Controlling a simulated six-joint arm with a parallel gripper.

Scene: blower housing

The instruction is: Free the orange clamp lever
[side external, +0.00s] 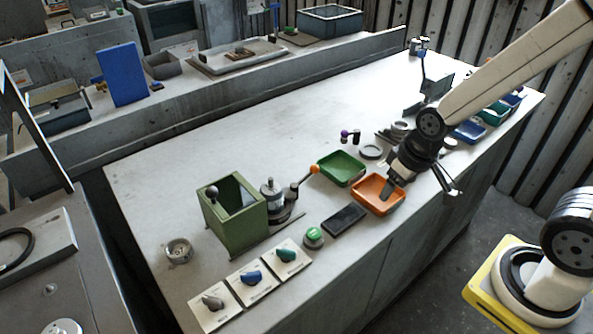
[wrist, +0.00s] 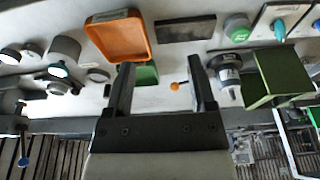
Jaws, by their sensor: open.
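The orange clamp lever (side external: 304,178) has a round orange knob and a dark arm. It slants up and right from the grey clamp post (side external: 270,190) beside the green box-shaped housing (side external: 222,222). My gripper (side external: 421,190) is open and empty, high over the orange tray's right side, well to the right of the lever. In the wrist view the orange knob (wrist: 175,87) shows in the gap between my two fingers (wrist: 160,63), far beyond them. The clamp post (wrist: 227,78) and the green housing (wrist: 282,72) show to the right. Part of the lever arm is hard to make out there.
The orange tray (side external: 362,200) and green tray (side external: 332,180) stand between my gripper and the lever. A dark flat block (side external: 344,219), a green button (side external: 313,236) and several switch plates (side external: 251,280) line the front edge. The bench's back middle is clear.

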